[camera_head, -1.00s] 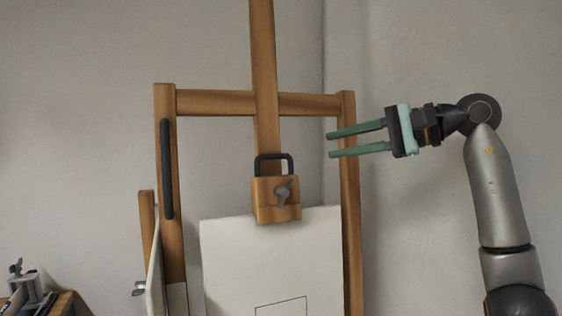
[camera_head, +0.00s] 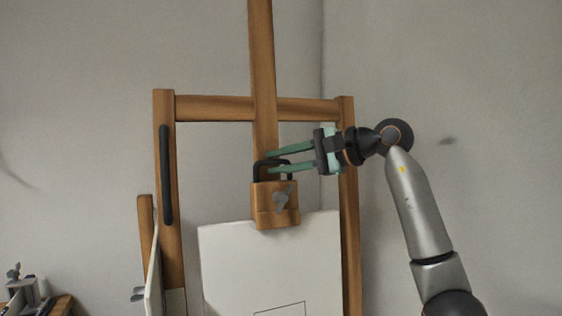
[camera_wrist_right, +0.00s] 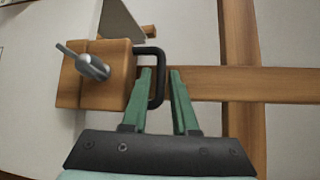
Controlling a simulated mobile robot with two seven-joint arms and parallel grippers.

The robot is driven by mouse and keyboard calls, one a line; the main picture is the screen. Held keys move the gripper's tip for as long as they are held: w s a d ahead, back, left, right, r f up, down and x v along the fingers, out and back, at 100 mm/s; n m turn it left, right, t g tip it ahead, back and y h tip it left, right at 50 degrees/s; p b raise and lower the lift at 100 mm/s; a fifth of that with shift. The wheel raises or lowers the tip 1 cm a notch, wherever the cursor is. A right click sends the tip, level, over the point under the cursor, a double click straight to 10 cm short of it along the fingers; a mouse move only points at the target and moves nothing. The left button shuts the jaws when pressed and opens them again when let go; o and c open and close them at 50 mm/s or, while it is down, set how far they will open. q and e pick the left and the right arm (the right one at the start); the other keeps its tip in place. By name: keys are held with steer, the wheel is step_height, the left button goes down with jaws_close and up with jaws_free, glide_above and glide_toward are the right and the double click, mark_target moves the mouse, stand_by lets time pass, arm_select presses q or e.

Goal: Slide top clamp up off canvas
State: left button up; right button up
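The top clamp (camera_head: 275,205) is a wooden block with a dark handle (camera_head: 257,170) on top and a grey wing knob (camera_head: 281,200) on its front. It sits on the easel's central mast at the canvas's (camera_head: 225,260) top edge. My right gripper (camera_head: 269,162) reaches in from the right, its green fingers open at the handle. In the wrist view the clamp block (camera_wrist_right: 105,92) is at left, and the handle bar (camera_wrist_right: 157,58) lies between the fingertips (camera_wrist_right: 161,72). Whether the fingers touch the bar is unclear. My left gripper is out of view.
The easel's crossbar (camera_head: 210,108) runs behind, above the handle. Its right upright (camera_head: 348,240) stands behind my right gripper. A black bar (camera_head: 166,175) is on the left upright. A wooden surface with a metal device (camera_head: 28,292) is at lower left.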

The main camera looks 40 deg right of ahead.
jaws_close()
stand_by(1.4)
